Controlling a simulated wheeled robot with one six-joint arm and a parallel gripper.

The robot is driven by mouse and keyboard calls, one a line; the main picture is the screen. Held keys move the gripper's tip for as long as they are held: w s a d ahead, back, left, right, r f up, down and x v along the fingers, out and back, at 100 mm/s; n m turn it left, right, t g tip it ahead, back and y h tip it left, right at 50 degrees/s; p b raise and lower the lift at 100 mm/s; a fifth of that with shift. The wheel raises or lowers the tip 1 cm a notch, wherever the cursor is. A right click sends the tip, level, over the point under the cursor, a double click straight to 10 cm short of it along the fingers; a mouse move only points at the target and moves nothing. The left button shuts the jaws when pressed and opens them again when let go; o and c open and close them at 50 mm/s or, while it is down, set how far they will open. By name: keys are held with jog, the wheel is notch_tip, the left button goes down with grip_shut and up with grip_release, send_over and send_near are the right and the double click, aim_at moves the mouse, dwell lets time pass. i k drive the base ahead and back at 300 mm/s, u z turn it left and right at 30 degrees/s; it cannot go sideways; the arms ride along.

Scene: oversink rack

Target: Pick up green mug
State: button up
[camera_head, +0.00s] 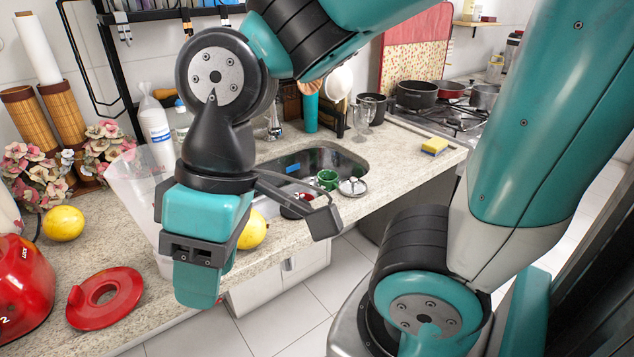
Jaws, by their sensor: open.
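The small green mug (327,179) stands near the front edge of the sink, next to a small metal lid-like object (352,187). My gripper (245,212) is in the picture's left middle, nearer the camera and to the left of the mug. Its jaws are apart. One dark finger reaches right, toward the mug in the picture but apart from it. The mug's rim and body show; its handle is hard to make out.
The sink basin (318,158) lies behind the mug. A yellow sponge (434,146) and a glass goblet (361,120) are to the right. A lemon (251,232) and a dark bowl (295,207) are partly hidden by my gripper. A clear bin (136,190) stands left.

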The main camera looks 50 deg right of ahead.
aim_at(330, 188)
jog(key=z, duration=0.45)
jog(key=i, duration=0.65)
jog(key=z, duration=0.9)
jog(key=i, duration=0.25)
jog(key=z, duration=0.3)
